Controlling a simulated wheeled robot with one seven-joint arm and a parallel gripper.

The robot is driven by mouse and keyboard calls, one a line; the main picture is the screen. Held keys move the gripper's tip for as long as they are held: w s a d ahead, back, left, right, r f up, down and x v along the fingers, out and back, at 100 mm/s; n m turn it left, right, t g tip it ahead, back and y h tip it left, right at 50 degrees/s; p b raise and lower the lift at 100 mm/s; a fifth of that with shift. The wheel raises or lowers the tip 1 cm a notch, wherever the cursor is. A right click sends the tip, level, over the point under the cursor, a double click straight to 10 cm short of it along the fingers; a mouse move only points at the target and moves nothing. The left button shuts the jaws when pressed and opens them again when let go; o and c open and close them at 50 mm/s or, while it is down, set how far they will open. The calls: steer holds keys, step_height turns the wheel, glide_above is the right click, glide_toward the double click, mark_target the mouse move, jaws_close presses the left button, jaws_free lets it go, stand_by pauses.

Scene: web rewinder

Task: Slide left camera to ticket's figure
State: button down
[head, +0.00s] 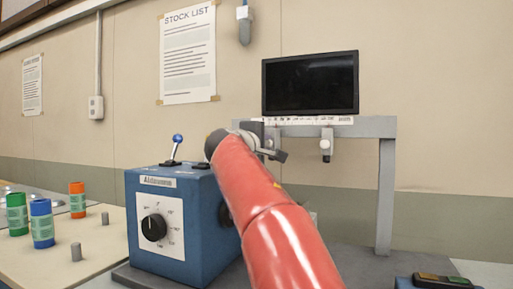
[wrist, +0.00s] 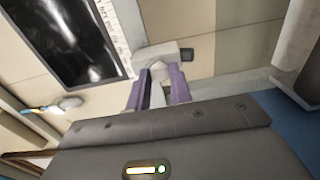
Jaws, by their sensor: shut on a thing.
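The left camera (wrist: 156,53) is a pale block with a dark lens end, below the scale strip (wrist: 112,28) in the wrist view. My gripper (wrist: 158,80) has its two purple fingers closed around a pale part of the left camera. In the head view my red arm reaches to the rail (head: 375,127) and mostly hides the left camera. The right camera (head: 326,143) hangs from the rail further right, apart from my gripper. The scale's figures are too small to read. I cannot make out a ticket with a figure.
A monitor (head: 310,83) stands above the rail. A blue control box (head: 160,215) with a dial and a lever is left of my arm. Coloured rolls (head: 42,222) and pegs stand on the left table. A stock list (head: 187,55) hangs on the wall.

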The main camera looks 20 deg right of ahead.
steer(key=c, duration=1.3)
jaws_free()
steer(key=shift+a, duration=0.1)
steer(key=shift+o, duration=0.2)
steer(key=b+v, duration=0.2)
steer(key=v, duration=0.5)
steer(key=shift+s+a, duration=0.25)
steer(key=shift+a, duration=0.1)
